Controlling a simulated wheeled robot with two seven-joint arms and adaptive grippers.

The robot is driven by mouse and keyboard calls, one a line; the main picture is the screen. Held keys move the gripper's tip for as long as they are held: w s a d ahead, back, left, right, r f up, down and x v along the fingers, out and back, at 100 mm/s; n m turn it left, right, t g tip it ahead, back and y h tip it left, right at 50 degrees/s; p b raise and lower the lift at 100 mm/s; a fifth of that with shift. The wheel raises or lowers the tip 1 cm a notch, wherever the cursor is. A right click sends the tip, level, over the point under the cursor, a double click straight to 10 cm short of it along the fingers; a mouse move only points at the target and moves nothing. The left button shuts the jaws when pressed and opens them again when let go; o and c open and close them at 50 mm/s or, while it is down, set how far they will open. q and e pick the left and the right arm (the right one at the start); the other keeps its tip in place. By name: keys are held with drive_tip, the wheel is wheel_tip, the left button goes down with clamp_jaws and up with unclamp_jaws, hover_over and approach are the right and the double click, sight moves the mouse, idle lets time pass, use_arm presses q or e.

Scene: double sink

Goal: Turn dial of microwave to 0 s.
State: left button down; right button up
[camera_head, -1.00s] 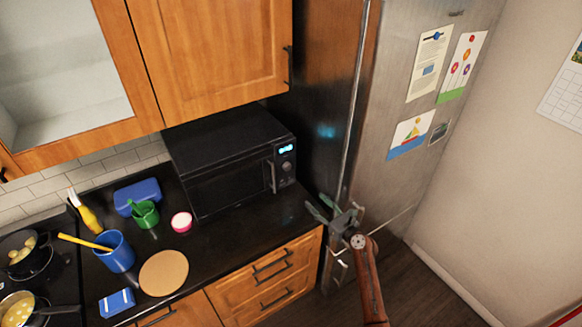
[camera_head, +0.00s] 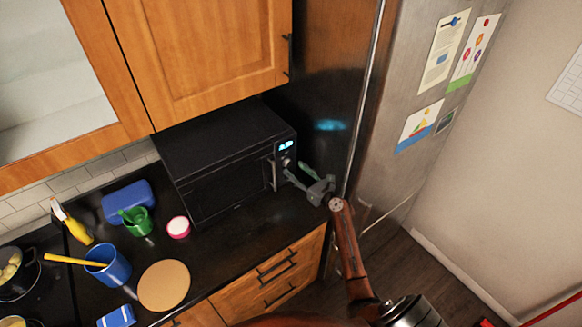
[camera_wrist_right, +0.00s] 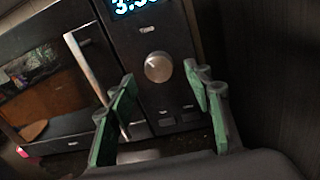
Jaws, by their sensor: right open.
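The black microwave (camera_head: 215,185) stands on the counter with its door shut. Its control panel is at the right end of its front, with a lit blue display (camera_wrist_right: 130,6). The display is cut off at the top of the right wrist view and seems to read 3:3 and a further digit. The round silver dial (camera_wrist_right: 158,67) sits below the display. My right gripper (camera_head: 296,172) is open, its green-padded fingers pointing at the panel. In the right wrist view the fingers (camera_wrist_right: 163,90) are spread to either side below the dial, apart from it. My left gripper is not in view.
The microwave's vertical door handle (camera_wrist_right: 92,70) stands just left of my right gripper. The steel fridge (camera_head: 350,110) is close on the right.

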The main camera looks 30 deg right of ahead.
sight(288, 163)
drive_tip(key=shift+w, duration=0.75)
drive_tip(key=shift+w+a, duration=0.1)
drive_tip(key=shift+w, duration=0.25)
drive_tip(key=shift+w+a, duration=0.15)
drive_tip(key=shift+w, duration=0.1)
drive_tip(key=c, duration=0.5)
drive_tip(key=shift+c, duration=1)
drive_tip(key=c, duration=0.4)
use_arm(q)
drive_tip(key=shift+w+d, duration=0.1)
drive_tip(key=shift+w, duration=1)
use_arm(e)
drive_tip(key=shift+c, duration=0.2)
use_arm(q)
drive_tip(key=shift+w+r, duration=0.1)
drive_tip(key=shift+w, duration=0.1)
use_arm(e)
drive_tip(key=shift+n, duration=0.4)
